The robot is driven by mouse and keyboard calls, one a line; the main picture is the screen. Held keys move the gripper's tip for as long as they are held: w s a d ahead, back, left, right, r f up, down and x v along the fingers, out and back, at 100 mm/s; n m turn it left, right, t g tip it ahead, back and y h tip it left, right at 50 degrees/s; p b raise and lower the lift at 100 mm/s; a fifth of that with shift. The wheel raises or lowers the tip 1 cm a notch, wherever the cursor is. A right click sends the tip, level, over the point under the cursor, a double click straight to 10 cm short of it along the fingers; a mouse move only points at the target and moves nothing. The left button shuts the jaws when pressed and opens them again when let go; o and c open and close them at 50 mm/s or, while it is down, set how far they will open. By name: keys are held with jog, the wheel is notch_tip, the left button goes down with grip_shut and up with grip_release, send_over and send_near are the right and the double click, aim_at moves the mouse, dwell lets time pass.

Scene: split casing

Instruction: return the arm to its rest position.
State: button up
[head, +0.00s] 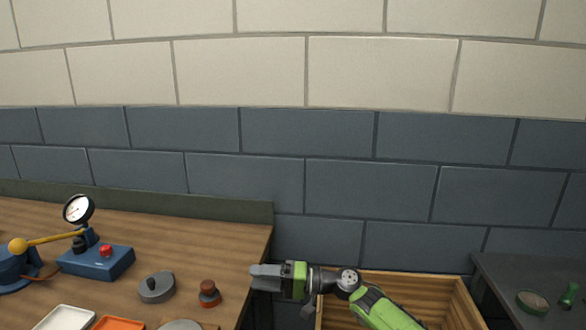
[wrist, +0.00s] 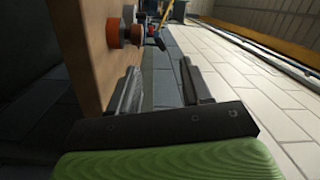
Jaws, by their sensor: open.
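My arm (head: 385,309) is green and grey and reaches in from the lower right in the head view. My gripper (head: 265,277) points left, beside the right end of the wooden workbench (head: 190,240). In the wrist view my gripper (wrist: 158,90) shows two grey fingers spread apart with nothing between them. The bench edge (wrist: 88,45) stands to the left of the fingers, close by. I cannot tell the exact gap between the gripper and the bench.
The bench holds a blue gauge device (head: 97,262), a grey round part (head: 157,287), a red-brown knob (head: 208,293), a white tray (head: 66,318) and an orange tray (head: 118,323). A wooden crate (head: 440,283) lies below my arm. A dark table (head: 530,275) stands at right.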

jog(key=s+a+n+g+h, duration=0.35)
jog(key=s+h, duration=0.55)
jog(key=s, duration=0.4)
jog(key=s+d+r+m+t+h, duration=0.3)
jog(key=s+d+t+h, duration=0.15)
jog(key=s+d, duration=0.85)
jog(key=s+d+r+m+t+h, duration=0.3)
jog(key=s+d+t+h, duration=0.15)
jog(key=s+d, duration=0.85)
notch_tip(320, 180, up, 12)
jog(key=w+p, duration=0.1)
jog(key=p, duration=1.1)
jog(key=shift+d+r+g, duration=0.15)
jog(key=shift+d+g, duration=0.1)
jog(key=shift+g, duration=0.2)
